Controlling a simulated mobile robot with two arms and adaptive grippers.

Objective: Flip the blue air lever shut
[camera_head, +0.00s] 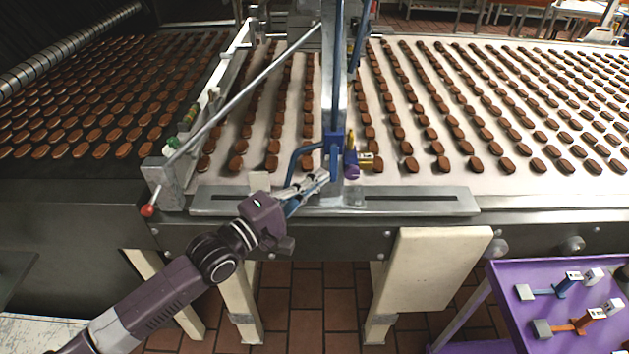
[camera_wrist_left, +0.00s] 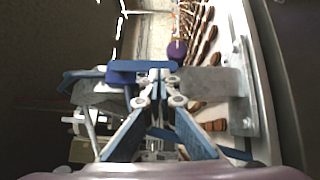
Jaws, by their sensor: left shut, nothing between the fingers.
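The blue air lever (camera_head: 333,150) is on the upright metal post above the near edge of the conveyor. In the left wrist view a blue bar (camera_wrist_left: 125,67), which looks like the lever, lies crosswise right at my fingertips. My left gripper (camera_head: 322,176) reaches up from the lower left, and its tips are close beside the lever and post. In the left wrist view its blue-padded fingers (camera_wrist_left: 159,82) meet with nothing between them. I cannot tell whether the tips touch the lever. My right gripper is not in view.
A purple knob (camera_head: 352,172) and brass fitting (camera_head: 366,160) sit right of the post. A slotted metal plate (camera_head: 420,201) lies below. Rows of brown biscuits cover the belt (camera_head: 480,185). A red-tipped lever (camera_head: 148,210) is at left. A purple cart (camera_head: 505,300) stands at lower right.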

